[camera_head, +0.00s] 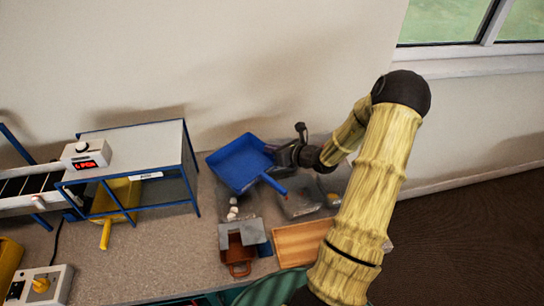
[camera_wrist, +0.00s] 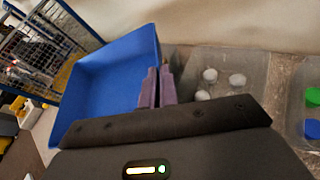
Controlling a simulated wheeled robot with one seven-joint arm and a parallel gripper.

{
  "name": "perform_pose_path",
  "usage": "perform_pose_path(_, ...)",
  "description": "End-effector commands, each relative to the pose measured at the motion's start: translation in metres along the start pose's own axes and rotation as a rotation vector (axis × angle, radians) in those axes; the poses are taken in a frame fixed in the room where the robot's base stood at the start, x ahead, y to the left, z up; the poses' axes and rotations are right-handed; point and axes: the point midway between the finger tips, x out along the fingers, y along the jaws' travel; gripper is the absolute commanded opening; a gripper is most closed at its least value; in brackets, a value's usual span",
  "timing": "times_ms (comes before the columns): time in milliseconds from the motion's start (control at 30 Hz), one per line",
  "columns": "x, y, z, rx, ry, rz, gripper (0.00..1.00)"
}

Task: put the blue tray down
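The blue tray (camera_head: 238,165) is an empty, shallow, square tray with a handle pointing to the lower right in the head view. It appears raised above the table and somewhat tilted. My gripper (camera_head: 281,156) is at the tray's right side. In the wrist view the blue tray (camera_wrist: 105,85) fills the left half, and my gripper's purple fingers (camera_wrist: 157,88) are closed at its right wall, pinching the rim. The exact contact between fingertips and wall is partly hidden by the near finger and the gripper body.
Clear bins (camera_head: 300,203) with small white things lie below and right of the tray. A wooden board (camera_head: 300,244) and a brown container (camera_head: 240,258) are nearer. A blue-framed stand (camera_head: 150,150) with a yellow tray (camera_head: 118,195) is at left. Bare grey table (camera_head: 170,240) lies between.

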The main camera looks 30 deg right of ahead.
Motion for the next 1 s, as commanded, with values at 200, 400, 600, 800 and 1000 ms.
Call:
perform_pose_path(200, 0.012, -0.005, -0.028, 0.002, 0.001, 0.002, 0.00)
perform_pose_path(400, 0.013, -0.006, -0.030, -0.001, 0.000, 0.001, 0.00)
perform_pose_path(600, 0.014, -0.007, -0.033, -0.001, 0.000, 0.001, 0.00)
perform_pose_path(800, 0.014, -0.007, -0.033, -0.001, 0.001, 0.000, 0.24)
perform_pose_path(1000, 0.014, -0.007, -0.033, -0.001, 0.001, 0.000, 0.24)
